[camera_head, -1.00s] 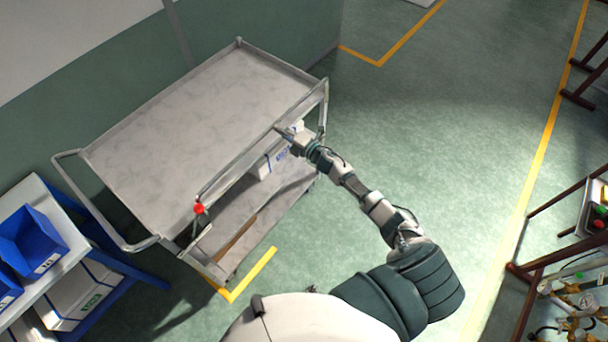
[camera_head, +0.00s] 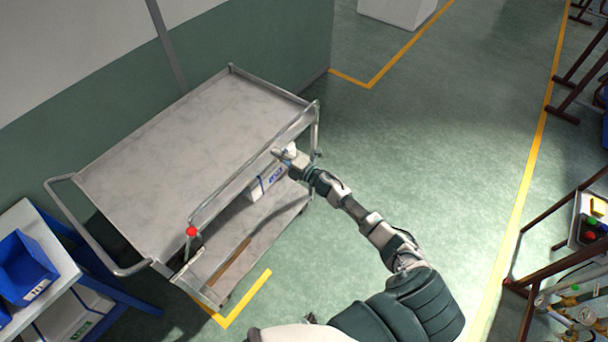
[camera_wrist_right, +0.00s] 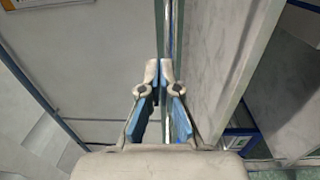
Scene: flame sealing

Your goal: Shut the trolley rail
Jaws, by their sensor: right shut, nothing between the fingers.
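The grey metal trolley (camera_head: 190,140) stands against the wall, its top bare. Its rail (camera_head: 250,168) is a long thin bar along the near long side, standing up along the top's edge. A red knob (camera_head: 191,231) sits at the rail's left end. My right gripper (camera_head: 277,153) is at the outer side of the rail, towards its right end. In the right wrist view its fingers (camera_wrist_right: 160,68) are shut and empty, tips close beside a thin upright-running bar (camera_wrist_right: 168,25). I cannot tell if they touch it. My left gripper is out of view.
A side table with a blue bin (camera_head: 24,268) stands at the left. A dark red-framed stand (camera_head: 545,262) is at the right. The green floor (camera_head: 430,150) between is open.

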